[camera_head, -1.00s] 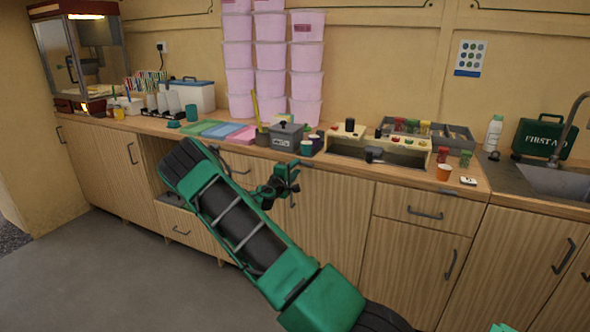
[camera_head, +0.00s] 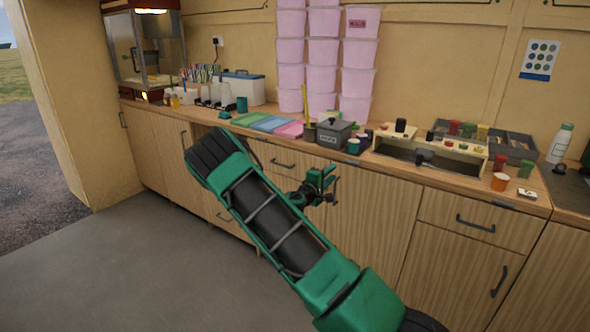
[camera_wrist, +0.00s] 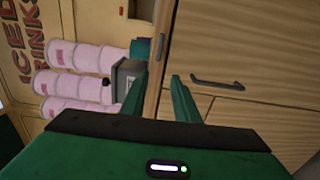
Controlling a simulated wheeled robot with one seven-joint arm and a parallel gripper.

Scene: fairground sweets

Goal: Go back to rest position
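My gripper (camera_head: 325,180) is in front of the cabinet doors, below the edge of the counter (camera_head: 345,158). In the wrist view my gripper (camera_wrist: 160,92) has its two green fingers apart, with nothing between them. My arm is folded across the middle of the head view. The wrist view is turned on its side and shows a cabinet drawer and its handle (camera_wrist: 217,85) beyond the fingers.
The grey floor (camera_head: 140,260) is clear at the left. An open doorway (camera_head: 25,130) lies beyond it.

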